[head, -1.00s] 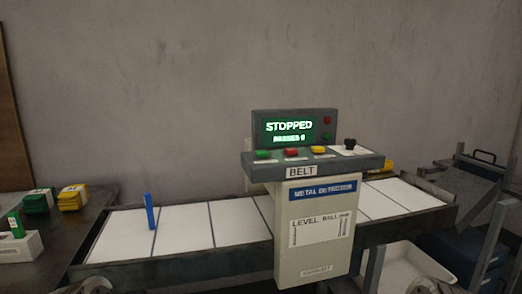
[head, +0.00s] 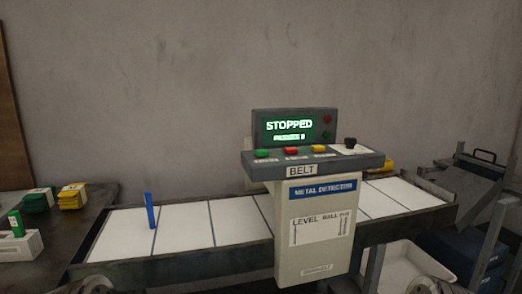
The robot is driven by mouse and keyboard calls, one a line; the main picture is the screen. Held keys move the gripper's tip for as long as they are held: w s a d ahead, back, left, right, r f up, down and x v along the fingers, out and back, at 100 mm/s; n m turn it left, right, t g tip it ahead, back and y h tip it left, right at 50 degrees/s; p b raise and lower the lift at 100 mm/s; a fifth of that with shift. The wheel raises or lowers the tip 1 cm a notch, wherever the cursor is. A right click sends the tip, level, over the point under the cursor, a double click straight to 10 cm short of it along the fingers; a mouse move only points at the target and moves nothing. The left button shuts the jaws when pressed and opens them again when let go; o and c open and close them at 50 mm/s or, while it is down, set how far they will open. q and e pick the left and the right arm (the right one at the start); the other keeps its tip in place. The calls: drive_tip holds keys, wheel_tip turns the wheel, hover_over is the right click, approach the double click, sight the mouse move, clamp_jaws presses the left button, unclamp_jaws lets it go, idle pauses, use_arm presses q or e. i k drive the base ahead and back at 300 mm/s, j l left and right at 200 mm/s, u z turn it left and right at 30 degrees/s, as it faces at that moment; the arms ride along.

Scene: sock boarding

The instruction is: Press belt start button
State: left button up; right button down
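The control box (head: 300,172) labelled BELT sits on top of the metal detector housing (head: 305,258) over the conveyor. On its top face are a green button (head: 262,154), a red button (head: 291,151) and a yellow button (head: 319,149), left to right, with small labels too blurred to read. A black knob (head: 350,142) stands at the right on a white plate. Nothing touches the buttons. Neither gripper shows; only rounded grey parts, probably of my arms, show at the bottom edge.
The belt (head: 180,230) has white sections; a blue upright piece (head: 150,211) stands on its left part. Green and yellow stacks (head: 72,196) and a white holder (head: 20,246) are on the left table. A white bin (head: 408,262) and metal frames are at right.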

sight(259, 152)
drive_tip(key=l+u, duration=0.1)
drive_tip(key=u, duration=1.45)
drive_tip(key=k+l, duration=0.25)
drive_tip(key=l, duration=0.15)
drive_tip(key=k+l, duration=0.25)
drive_tip(key=l, duration=0.15)
drive_tip(key=k+l, duration=0.2)
drive_tip(key=l, duration=0.2)
